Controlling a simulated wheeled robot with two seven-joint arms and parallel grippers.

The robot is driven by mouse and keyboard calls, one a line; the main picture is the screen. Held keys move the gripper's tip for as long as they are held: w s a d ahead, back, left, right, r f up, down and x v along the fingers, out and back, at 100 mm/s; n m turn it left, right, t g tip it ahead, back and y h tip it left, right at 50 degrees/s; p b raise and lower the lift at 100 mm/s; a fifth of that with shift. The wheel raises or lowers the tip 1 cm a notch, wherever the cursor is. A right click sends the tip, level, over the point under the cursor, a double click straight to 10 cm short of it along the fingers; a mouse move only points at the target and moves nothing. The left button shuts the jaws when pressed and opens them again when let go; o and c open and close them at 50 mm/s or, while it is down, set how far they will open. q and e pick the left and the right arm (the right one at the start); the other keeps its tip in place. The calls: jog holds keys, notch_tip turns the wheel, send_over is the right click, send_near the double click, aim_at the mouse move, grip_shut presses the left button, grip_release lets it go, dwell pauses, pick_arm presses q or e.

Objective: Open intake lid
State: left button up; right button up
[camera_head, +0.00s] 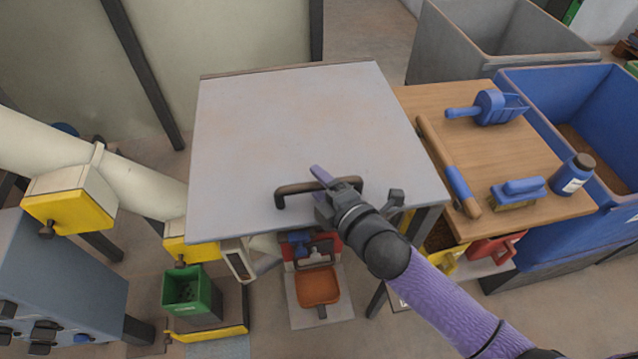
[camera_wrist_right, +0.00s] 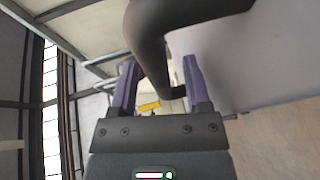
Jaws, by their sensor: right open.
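The intake lid (camera_head: 300,130) is a large pale grey panel in the middle of the head view, and it lies shut. A dark bar handle (camera_head: 290,189) is fixed near its front edge. My right gripper (camera_head: 322,182) is at the right part of the handle. In the right wrist view the handle (camera_wrist_right: 150,45) passes between the two open purple fingers (camera_wrist_right: 157,85). I cannot tell whether either finger touches it. My left gripper is not in view.
A wooden table (camera_head: 480,150) at the right holds a blue scoop (camera_head: 497,107), a brush (camera_head: 518,192) and a blue bottle (camera_head: 572,175). A blue bin (camera_head: 560,90) stands beyond it. A green box (camera_head: 190,290) and an orange dustpan (camera_head: 318,287) are below the lid's front edge.

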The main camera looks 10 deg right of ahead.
jog(key=shift+w, duration=0.2)
grip_shut()
dwell(1.3)
